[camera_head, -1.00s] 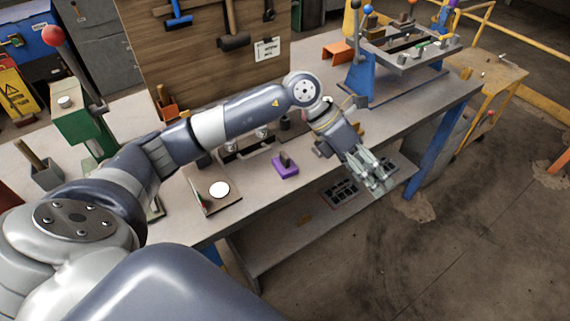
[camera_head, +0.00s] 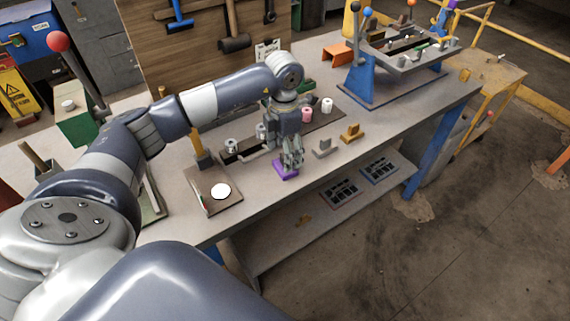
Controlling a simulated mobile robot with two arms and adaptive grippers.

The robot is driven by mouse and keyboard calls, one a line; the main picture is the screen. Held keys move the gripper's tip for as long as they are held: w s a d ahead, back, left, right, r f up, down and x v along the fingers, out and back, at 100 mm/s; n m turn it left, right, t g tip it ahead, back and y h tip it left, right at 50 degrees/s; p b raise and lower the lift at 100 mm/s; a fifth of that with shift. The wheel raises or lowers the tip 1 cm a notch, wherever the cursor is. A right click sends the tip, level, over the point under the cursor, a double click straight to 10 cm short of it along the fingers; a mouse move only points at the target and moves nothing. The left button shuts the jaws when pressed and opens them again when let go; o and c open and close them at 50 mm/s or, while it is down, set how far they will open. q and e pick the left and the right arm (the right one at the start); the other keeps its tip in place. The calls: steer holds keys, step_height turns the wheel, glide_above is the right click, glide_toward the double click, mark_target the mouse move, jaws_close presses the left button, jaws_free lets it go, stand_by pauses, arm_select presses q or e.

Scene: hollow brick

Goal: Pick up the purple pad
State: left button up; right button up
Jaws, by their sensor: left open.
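The purple pad (camera_head: 283,174) lies on the grey workbench near its front edge. My left gripper (camera_head: 291,165) points down right over the pad, and its fingers hide most of the pad's upper part. The fingers are open; I cannot tell whether they touch the pad. My right gripper is not in view.
A board with a white disc (camera_head: 220,191) lies left of the pad. A grey block (camera_head: 322,149) and an orange-yellow block (camera_head: 350,133) stand to its right. Spools (camera_head: 306,115) stand on a dark strip behind. A blue-framed fixture (camera_head: 362,72) stands at the back right.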

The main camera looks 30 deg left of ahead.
arm_select(q)
steer(key=f, duration=0.2)
steer(key=f+p, duration=0.1)
steer(key=shift+d+f, duration=0.2)
steer(key=shift+f, duration=0.5)
steer(key=shift+c, duration=0.5)
steer(key=c, duration=0.7)
